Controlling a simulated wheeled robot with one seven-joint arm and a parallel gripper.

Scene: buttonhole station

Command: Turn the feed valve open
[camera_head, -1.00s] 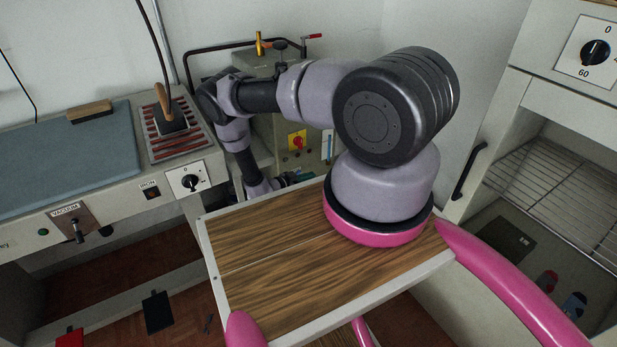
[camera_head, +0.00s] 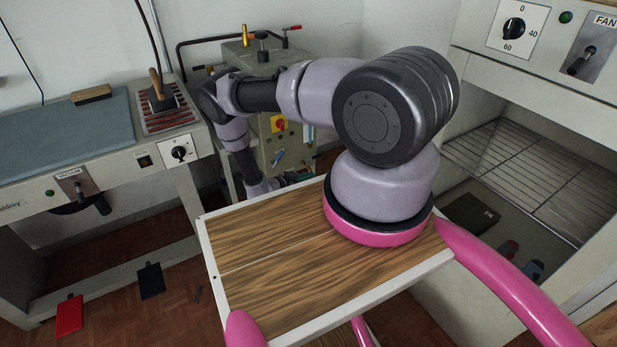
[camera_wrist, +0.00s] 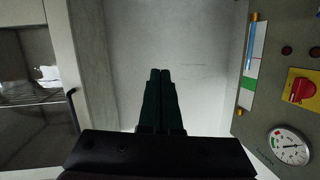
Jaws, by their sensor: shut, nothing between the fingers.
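A grey-green boiler unit (camera_head: 262,75) stands in the back corner, partly hidden behind my arm. On its top are a valve with an upright yellow handle (camera_head: 245,35) and a dark knob (camera_head: 262,42). A red-tipped lever (camera_head: 293,28) sits on the pipe at its right. I cannot tell which of these is the feed valve. My gripper (camera_wrist: 160,74) is shut and empty in the wrist view, pointing at bare wall and touching nothing. The boiler's front panel (camera_wrist: 262,118) is to its right, apart from it.
The boiler panel has a red rotary switch on yellow (camera_head: 280,124) and a round gauge (camera_wrist: 289,146). An ironing table (camera_head: 60,140) with an iron (camera_head: 158,95) stands left. A cabinet with wire racks (camera_head: 540,170) stands right. Floor shows at lower left.

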